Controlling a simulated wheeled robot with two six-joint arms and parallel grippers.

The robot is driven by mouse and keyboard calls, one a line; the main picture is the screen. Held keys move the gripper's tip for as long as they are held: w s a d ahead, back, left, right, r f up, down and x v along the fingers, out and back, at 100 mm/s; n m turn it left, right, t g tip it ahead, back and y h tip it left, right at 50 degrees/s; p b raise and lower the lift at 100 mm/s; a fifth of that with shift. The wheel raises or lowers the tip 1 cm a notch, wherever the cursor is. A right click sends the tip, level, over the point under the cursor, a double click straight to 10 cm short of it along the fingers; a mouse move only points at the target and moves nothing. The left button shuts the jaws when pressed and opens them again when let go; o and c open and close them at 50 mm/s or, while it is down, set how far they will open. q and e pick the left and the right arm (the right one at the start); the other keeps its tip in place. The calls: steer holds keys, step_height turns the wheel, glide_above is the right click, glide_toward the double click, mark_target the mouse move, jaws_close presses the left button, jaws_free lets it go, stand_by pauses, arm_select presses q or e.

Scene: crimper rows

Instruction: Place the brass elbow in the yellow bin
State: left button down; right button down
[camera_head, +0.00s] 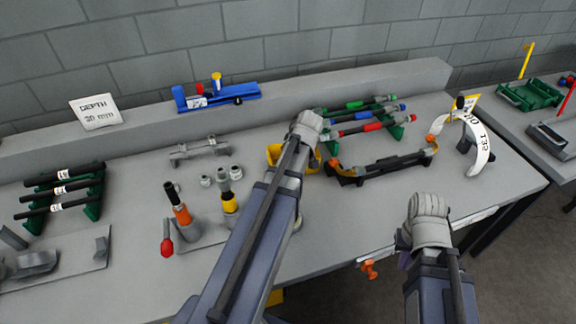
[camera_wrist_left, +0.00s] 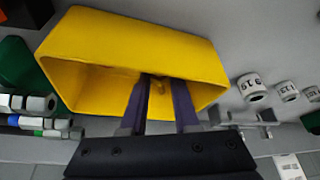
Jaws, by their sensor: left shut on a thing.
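The yellow bin (camera_head: 275,153) stands on the bench in the head view, partly hidden behind my left arm. In the left wrist view the yellow bin (camera_wrist_left: 140,35) fills the upper middle, its open side facing the camera. My left gripper (camera_wrist_left: 159,87) reaches into the bin's opening. A small brass-coloured piece, the brass elbow (camera_wrist_left: 157,86), shows between its fingertips, and the gripper is shut on it. Whether the elbow touches the bin floor I cannot tell. My right gripper (camera_head: 430,218) is at the bench's front right; its fingers are hidden.
Green racks with coloured rods (camera_head: 365,120) stand right of the bin, near a black-and-yellow holder (camera_head: 385,165). White-grey collars (camera_head: 222,176) and upright tools (camera_head: 181,212) stand left of it. A white curved gauge (camera_head: 482,150) stands at right. The front middle bench is fairly clear.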

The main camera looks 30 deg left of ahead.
arm_select(q)
steer(key=shift+f, duration=0.6)
steer(key=shift+r, duration=0.1)
arm_select(e)
steer(key=shift+f, duration=0.45)
steer(key=shift+f, duration=0.15)
arm_select(q)
steer(key=c, duration=1.1)
jaws_free()
steer(key=shift+f, duration=0.2)
steer(key=shift+o, duration=0.9)
steer(key=shift+r, duration=0.1)
